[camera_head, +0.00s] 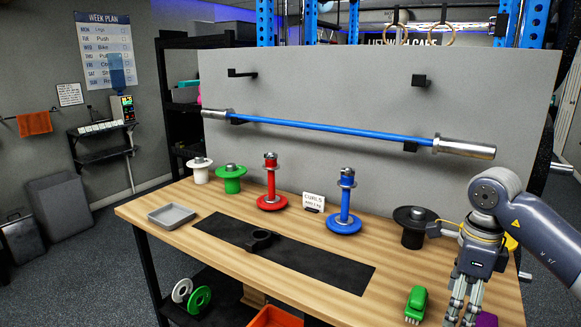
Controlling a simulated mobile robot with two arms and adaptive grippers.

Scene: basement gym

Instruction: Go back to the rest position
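My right gripper (462,312) hangs at the lower right over the right end of the wooden table (330,262), with its fingers pointing down. Its fingertips reach the bottom edge of the picture, so I cannot tell whether they are open or shut. A purple thing (486,320) shows partly beside the fingers; whether it is touched is unclear. A green brush-like object (416,304) lies just left of the gripper, apart from it. My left gripper is not in view.
On the table stand white (200,170), green (230,178), red (272,202), blue (344,222) and black (413,236) plate stands. A grey tray (171,216) and a black mat (330,275) lie left of my gripper. A blue barbell (340,132) hangs on the grey panel behind.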

